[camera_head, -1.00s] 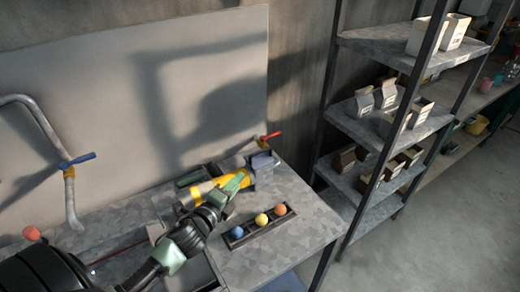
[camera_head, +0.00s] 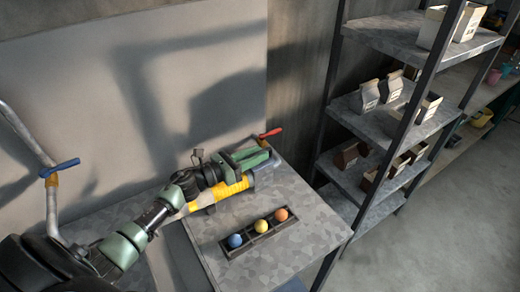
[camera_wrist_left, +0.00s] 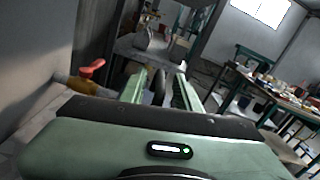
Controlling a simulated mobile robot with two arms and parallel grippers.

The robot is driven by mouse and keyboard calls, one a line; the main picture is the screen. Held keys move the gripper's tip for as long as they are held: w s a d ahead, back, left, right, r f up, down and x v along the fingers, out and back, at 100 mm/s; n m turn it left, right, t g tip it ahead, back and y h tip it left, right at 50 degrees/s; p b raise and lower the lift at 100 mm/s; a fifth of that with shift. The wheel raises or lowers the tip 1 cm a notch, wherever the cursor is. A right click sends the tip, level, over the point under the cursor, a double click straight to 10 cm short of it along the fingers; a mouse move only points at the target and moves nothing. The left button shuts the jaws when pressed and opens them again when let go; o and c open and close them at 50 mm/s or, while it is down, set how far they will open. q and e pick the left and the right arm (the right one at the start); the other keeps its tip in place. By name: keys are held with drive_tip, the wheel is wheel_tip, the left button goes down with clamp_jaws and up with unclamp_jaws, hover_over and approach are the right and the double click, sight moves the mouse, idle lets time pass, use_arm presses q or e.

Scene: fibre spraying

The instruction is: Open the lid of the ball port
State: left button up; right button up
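The yellow tube-shaped machine (camera_head: 230,190) lies on the grey table with a pipe end at its right. The ball port's blue-grey box, seen earlier at that right end, is now mostly hidden behind my left gripper. My left gripper (camera_head: 262,157) is above the right end of the yellow tube, its green fingers pointing right. In the left wrist view its fingers (camera_wrist_left: 168,88) stand apart with a gap between them; I see no lid held there. I cannot tell whether the fingers touch the port. My right gripper is not in view.
A red lever handle (camera_head: 271,133) stands just behind the port; it also shows in the wrist view (camera_wrist_left: 93,68). A black tray (camera_head: 249,243) with blue, yellow and orange balls lies in front. A bent pipe with a blue handle (camera_head: 60,167) is at left. A shelf (camera_head: 375,122) stands right.

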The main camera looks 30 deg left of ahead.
use_arm(q)
drive_tip(key=shift+x, duration=0.75)
clamp_jaws()
drive_tip(key=shift+d+f, duration=0.1)
drive_tip(key=shift+f, duration=0.05)
idle(0.8)
